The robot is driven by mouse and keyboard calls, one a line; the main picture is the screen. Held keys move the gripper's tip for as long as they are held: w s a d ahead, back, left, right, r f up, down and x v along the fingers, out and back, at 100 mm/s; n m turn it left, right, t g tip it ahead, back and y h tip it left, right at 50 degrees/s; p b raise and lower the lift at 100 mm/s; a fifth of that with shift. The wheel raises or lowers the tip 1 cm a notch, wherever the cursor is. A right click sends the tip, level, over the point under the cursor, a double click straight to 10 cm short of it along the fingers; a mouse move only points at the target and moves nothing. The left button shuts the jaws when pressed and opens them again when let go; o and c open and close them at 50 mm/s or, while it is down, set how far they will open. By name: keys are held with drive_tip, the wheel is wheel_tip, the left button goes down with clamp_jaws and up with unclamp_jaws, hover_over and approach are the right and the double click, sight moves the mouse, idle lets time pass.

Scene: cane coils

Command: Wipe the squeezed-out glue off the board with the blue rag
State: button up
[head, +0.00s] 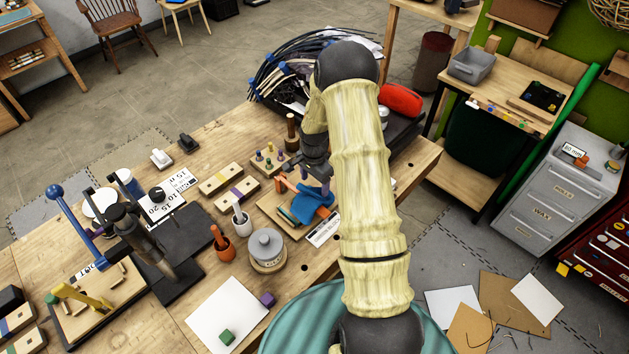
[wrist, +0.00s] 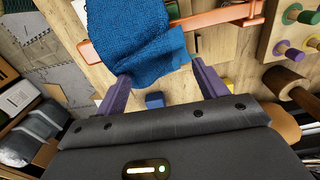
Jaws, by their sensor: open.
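In the wrist view the rag (wrist: 140,40) is draped over the copper-orange bar (wrist: 222,17). My gripper (head: 318,182) is just above the rag. Its two purple fingers are apart in the wrist view (wrist: 160,74), with the rag's lower edge at their tips and nothing held between them. I cannot make out any squeezed-out glue. Two pale wooden pieces with a yellow strip (head: 221,179) and a purple strip (head: 238,193) lie left of the stand; I cannot tell which board bears glue.
A peg block (head: 270,160) stands behind the rag. White paper (head: 225,312) with green and purple cubes lies at the front. A clamp press stands at left.

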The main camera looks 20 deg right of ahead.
drive_tip(key=shift+f, duration=0.2)
drive_tip(key=shift+s+f+b, duration=0.1)
drive_tip(key=shift+f+b, duration=1.45)
drive_tip(key=shift+f, duration=0.3)
drive_tip(key=shift+c, duration=0.4)
drive_tip(key=shift+r, duration=0.1)
clamp_jaws()
drive_tip(key=shift+a+r+p, duration=0.1)
drive_tip(key=shift+r+p, duration=0.25)
drive_tip(key=shift+p, duration=1.1)
